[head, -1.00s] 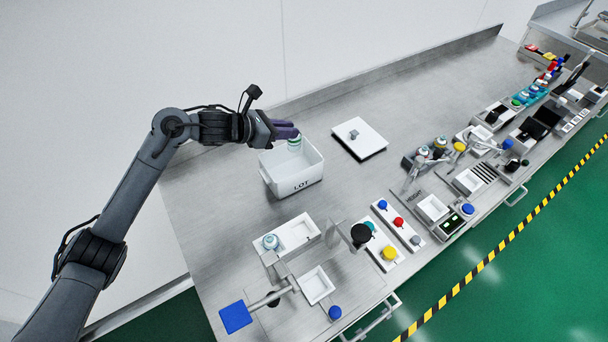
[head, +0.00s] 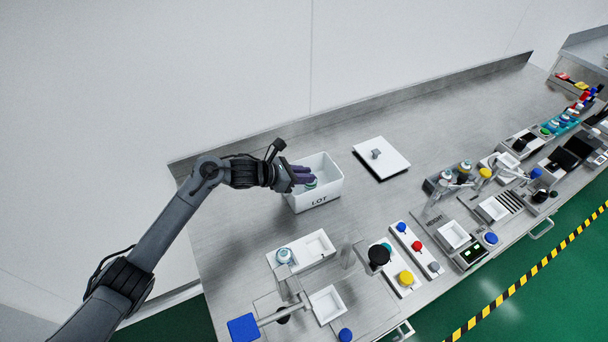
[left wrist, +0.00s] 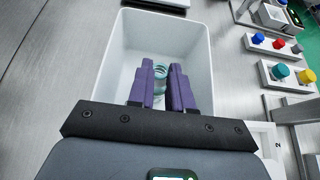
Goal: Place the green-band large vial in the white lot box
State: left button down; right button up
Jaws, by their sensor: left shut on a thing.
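The white lot box (head: 329,187) stands open on the bench, with LOT written on its front. It also shows in the left wrist view (left wrist: 121,60). My left gripper (head: 303,176) reaches into the box's left part. Its purple fingers (left wrist: 160,86) are shut on the green-band large vial (head: 311,183). In the left wrist view the vial (left wrist: 160,75) shows between the fingers, inside the box's outline. I cannot tell whether the vial touches the box floor. My right gripper does not show.
A white lid-like plate (head: 381,158) lies right of the box. A tray with another vial (head: 284,255) is in front. A panel with coloured knobs (head: 417,246) and a blue paddle (head: 243,327) are nearer. The bench left of the box is clear.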

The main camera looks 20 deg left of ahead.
pick_arm(q)
jog(key=shift+f, duration=0.1)
jog(key=c, duration=1)
grip_release()
jog(key=shift+c, duration=0.2)
jog(key=shift+a+r, duration=0.1)
jog(key=shift+r, duration=0.2)
jog(key=v, duration=1.1)
jog(key=shift+s+a+p, duration=0.2)
jog(key=shift+s+p, duration=0.15)
